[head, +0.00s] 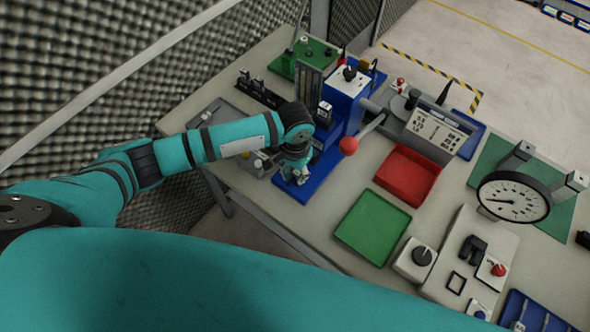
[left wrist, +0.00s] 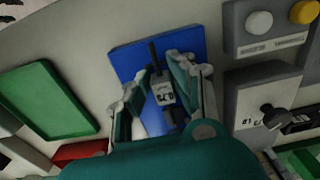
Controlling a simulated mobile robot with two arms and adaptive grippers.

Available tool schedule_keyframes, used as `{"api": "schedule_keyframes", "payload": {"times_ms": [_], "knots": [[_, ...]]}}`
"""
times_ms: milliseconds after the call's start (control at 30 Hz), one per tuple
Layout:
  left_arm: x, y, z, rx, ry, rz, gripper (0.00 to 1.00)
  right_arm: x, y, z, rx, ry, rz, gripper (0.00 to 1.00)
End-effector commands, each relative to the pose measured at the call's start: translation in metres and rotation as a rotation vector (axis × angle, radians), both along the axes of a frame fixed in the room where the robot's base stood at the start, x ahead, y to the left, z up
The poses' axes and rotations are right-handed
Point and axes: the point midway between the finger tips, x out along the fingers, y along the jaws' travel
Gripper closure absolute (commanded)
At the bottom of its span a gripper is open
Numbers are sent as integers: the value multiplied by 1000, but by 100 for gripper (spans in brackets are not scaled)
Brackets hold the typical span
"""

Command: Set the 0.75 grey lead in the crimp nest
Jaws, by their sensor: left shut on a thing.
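My left gripper (head: 292,177) is low over the blue base (head: 318,184) of the blue press (head: 343,100), in front of its body. In the left wrist view the gripper (left wrist: 160,84) is shut on a small lead with a white tag (left wrist: 164,94) that reads 0.75. A dark, thin end of the lead points up the picture over the blue base (left wrist: 130,56). The crimp nest cannot be made out; the gripper and arm cover that spot. Whether the lead touches the base I cannot tell. My right gripper is not in view.
The press lever ends in a red ball (head: 348,146) to the right of my gripper. A green tray (head: 373,228) and a red tray (head: 408,175) lie further right. A button box (left wrist: 268,22) is close by. A dial gauge (head: 514,196) stands at the far right.

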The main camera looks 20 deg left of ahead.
Motion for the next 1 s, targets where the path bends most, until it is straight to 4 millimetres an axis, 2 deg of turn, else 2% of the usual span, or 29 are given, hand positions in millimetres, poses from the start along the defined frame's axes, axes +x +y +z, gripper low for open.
{"api": "schedule_keyframes", "payload": {"times_ms": [1000], "knots": [[0,0,0,0,0,0,100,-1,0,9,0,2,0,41]]}}
